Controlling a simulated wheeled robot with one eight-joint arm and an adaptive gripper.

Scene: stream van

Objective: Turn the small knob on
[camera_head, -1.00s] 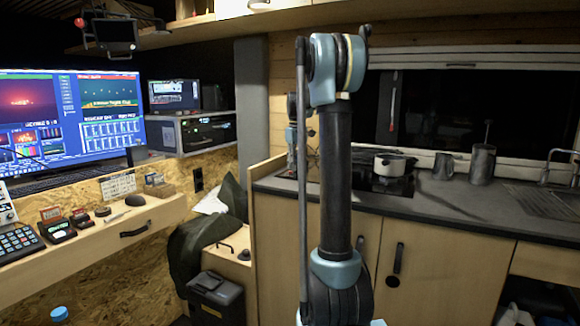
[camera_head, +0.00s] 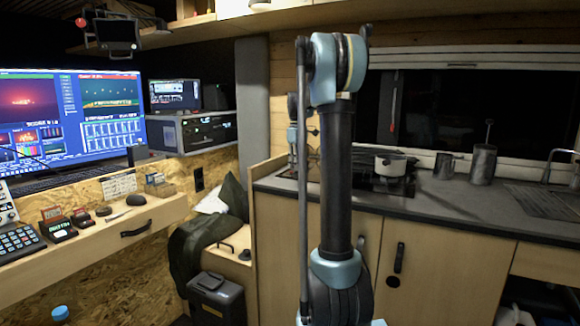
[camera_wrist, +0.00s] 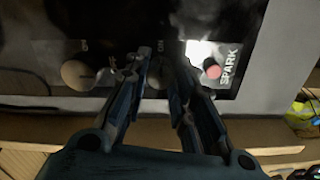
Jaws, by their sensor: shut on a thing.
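In the wrist view, my gripper (camera_wrist: 157,62) reaches over the dark stove panel with its fingers closed around the small knob (camera_wrist: 156,77), which shows partly between them. A second, paler round knob (camera_wrist: 76,73) sits to the left on the same panel, apart from the fingers. In the head view, the stove (camera_head: 365,182) is mostly hidden behind my arm, and neither the knobs nor my fingertips can be made out.
A red button (camera_wrist: 212,69) marked SPARK sits just right of my fingers. A pot (camera_head: 390,165) stands on the stove. Metal mugs (camera_head: 482,164) and a sink (camera_head: 538,199) are farther right on the counter (camera_head: 450,212). Wooden cabinet fronts lie below.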

